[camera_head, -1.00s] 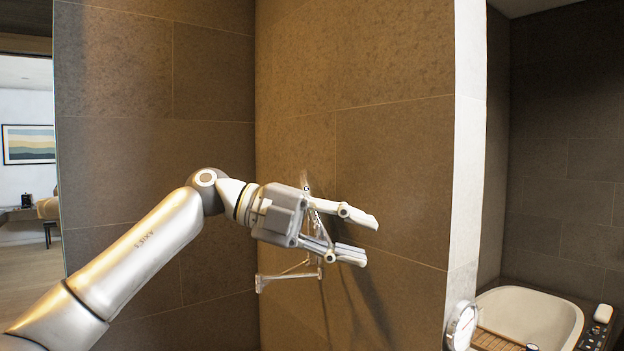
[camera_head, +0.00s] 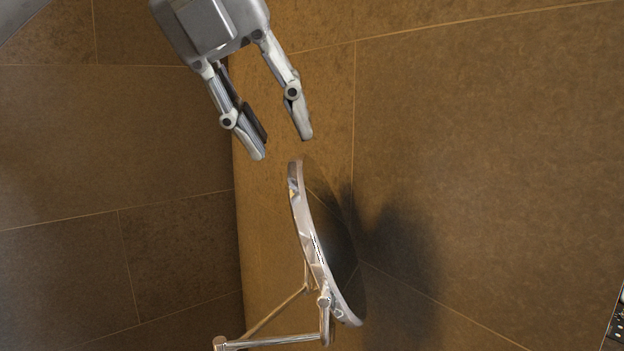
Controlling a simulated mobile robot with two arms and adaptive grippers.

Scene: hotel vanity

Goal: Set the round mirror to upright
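The round mirror (camera_head: 317,245) is seen nearly edge-on in the middle of the head view. It has a silvery rim and a dark face, and its top leans a little to the left in the picture. It sits on a metal folding arm (camera_head: 270,340) at its lower edge. My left gripper (camera_head: 283,147) is above the mirror's top edge, pointing down. Its two fingers are apart with nothing between them. The fingers appear clear of the rim. My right gripper is not in view.
A brown tiled wall (camera_head: 490,160) stands behind and to the right of the mirror, with dark shadows on it. Another tiled wall (camera_head: 120,150) meets it at a corner on the left. A small dark object with light spots (camera_head: 617,322) shows at the lower right edge.

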